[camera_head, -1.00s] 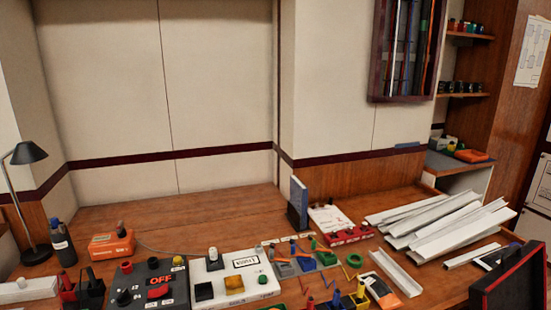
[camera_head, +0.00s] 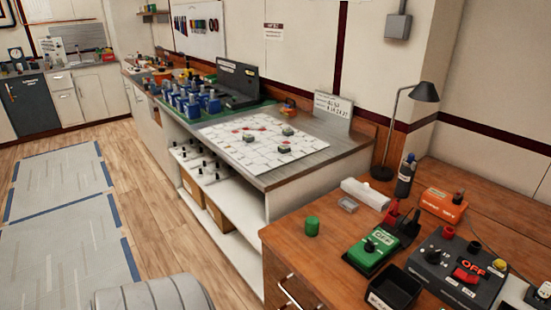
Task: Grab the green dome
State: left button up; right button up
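A small green dome-topped piece (camera_head: 312,227) stands upright near the left corner of the wooden bench (camera_head: 290,240) in the camera_head view. It stands apart from the objects around it. A larger green box with a black knob (camera_head: 371,250) lies to its right. Neither of my grippers shows in this view.
A black tray (camera_head: 394,287), a dark OFF panel (camera_head: 460,270), an orange box (camera_head: 443,204), a white box (camera_head: 366,193) and a lamp (camera_head: 423,92) crowd the bench. A counter with a white board (camera_head: 262,140) stands behind. Wooden floor (camera_head: 165,215) is open at left.

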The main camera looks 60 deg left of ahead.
aim_at(312, 226)
jog(key=u, duration=1.55)
jog(key=j, duration=0.1)
jog(key=i+z, duration=0.05)
